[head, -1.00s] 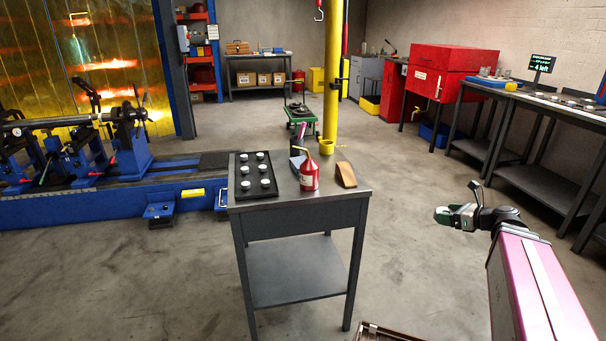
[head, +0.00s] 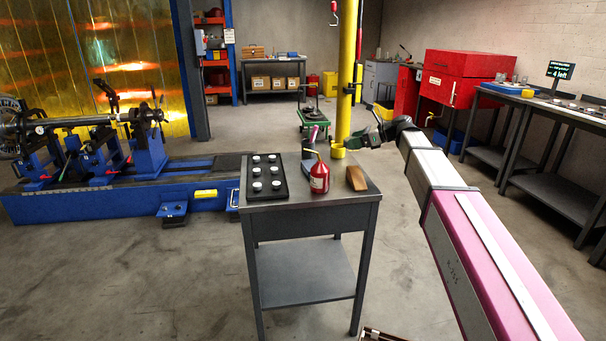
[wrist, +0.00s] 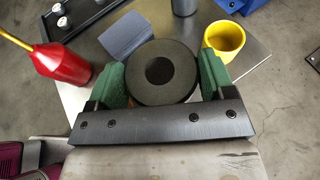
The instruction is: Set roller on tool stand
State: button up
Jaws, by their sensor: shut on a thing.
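My gripper (wrist: 163,76) is shut on the roller (wrist: 139,88), a thick dark ring with a round hole. Its green fingers press on the left and right sides of it. The tool stand (head: 318,201) is a small grey metal table with a lower shelf. In the wrist view its top (wrist: 90,46) lies below the roller, with a gap of unclear height. In the head view my gripper (head: 362,140) is above and behind the stand's back right part; the roller is hard to make out there.
On the stand are a black tray (head: 249,185) of pale weights, a red oil can (head: 319,178), a brown block (head: 356,178), a grey-blue block (wrist: 126,34) and a yellow cup (wrist: 226,38). A yellow post (head: 347,75) stands behind. The blue balancing machine (head: 100,203) is left.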

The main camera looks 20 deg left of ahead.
aim_at(348, 160)
jog(key=shift+a+r, duration=0.3)
jog(key=shift+a, duration=0.3)
jog(key=shift+a+r, duration=0.3)
jog(key=shift+a, duration=0.25)
jog(key=shift+a+f, duration=0.1)
jog(key=shift+f, duration=4.8)
jog(key=shift+f, duration=0.1)
jog(key=o, duration=1.1)
jog(key=shift+o, duration=0.2)
